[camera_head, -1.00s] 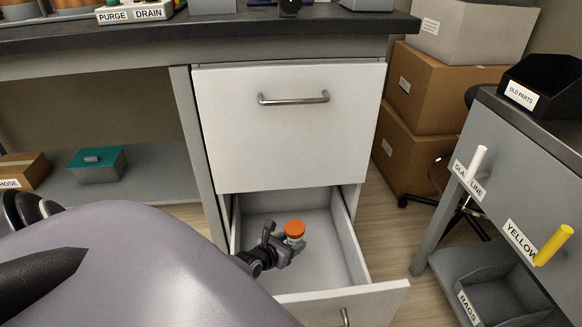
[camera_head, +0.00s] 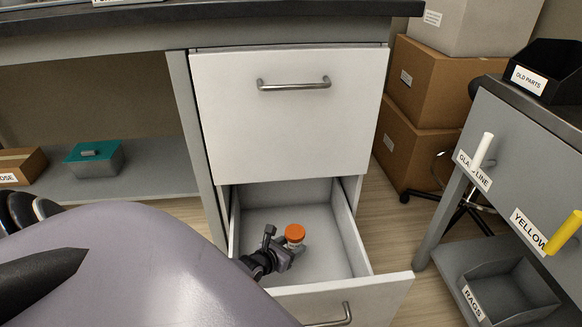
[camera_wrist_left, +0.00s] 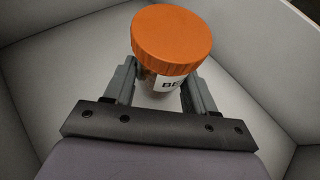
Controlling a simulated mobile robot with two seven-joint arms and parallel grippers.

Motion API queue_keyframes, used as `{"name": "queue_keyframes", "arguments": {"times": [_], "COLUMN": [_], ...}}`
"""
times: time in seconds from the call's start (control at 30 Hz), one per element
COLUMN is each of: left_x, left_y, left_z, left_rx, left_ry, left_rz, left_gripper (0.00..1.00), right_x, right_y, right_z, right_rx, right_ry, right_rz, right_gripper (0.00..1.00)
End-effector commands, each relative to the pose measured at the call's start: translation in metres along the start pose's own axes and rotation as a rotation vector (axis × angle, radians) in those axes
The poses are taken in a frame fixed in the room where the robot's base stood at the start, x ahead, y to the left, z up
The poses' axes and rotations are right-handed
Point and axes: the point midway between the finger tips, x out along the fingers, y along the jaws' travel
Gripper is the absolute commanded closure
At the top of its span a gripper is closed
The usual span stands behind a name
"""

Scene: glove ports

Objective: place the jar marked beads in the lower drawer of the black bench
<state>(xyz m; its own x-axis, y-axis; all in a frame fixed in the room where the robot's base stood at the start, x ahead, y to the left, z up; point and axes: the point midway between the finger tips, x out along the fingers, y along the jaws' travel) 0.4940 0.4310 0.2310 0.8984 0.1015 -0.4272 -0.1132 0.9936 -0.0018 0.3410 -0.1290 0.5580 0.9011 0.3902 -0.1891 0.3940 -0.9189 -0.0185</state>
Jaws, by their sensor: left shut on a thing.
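The jar (camera_head: 295,234) has an orange lid. Gripper and jar are inside the open lower drawer (camera_head: 355,245). The jar looks about upright. Whether its base touches the drawer floor I cannot tell. The upper drawer (camera_head: 290,130) is closed. My right gripper is not in view.
The lower drawer's front panel (camera_head: 385,296) sticks out toward me, and its floor looks otherwise empty. A grey bench with white and yellow handles (camera_head: 530,150) stands at the right. Cardboard boxes (camera_head: 425,85) are stacked behind. A teal-lidded box (camera_head: 95,160) sits on the left shelf.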

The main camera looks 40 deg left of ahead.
Motion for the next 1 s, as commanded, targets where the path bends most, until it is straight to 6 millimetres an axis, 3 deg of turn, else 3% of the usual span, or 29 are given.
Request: {"name": "queue_keyframes", "arguments": {"times": [0.27, 0.3, 0.37, 0.77, 1.0], "left_x": [0.002, 0.002, 0.002, 0.001, -0.004], "left_y": [0.000, 0.000, 0.000, 0.000, 0.001], "left_z": [-0.003, -0.004, -0.004, -0.003, 0.008], "left_rx": [0.001, 0.001, 0.001, 0.000, -0.001], "left_ry": [-0.003, -0.002, -0.001, 0.000, -0.002], "left_rz": [0.000, -0.001, -0.001, -0.001, 0.000], "left_gripper": [0.92, 0.35, 0.17, 0.17, 0.17], "right_x": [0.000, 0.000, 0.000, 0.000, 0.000], "right_y": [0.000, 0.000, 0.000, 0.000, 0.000], "right_z": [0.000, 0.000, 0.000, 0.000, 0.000], "right_rx": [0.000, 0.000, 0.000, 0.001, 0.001], "right_ry": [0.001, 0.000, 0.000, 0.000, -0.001], "right_rz": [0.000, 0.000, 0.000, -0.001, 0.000], "right_gripper": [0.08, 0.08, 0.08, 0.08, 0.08]}}
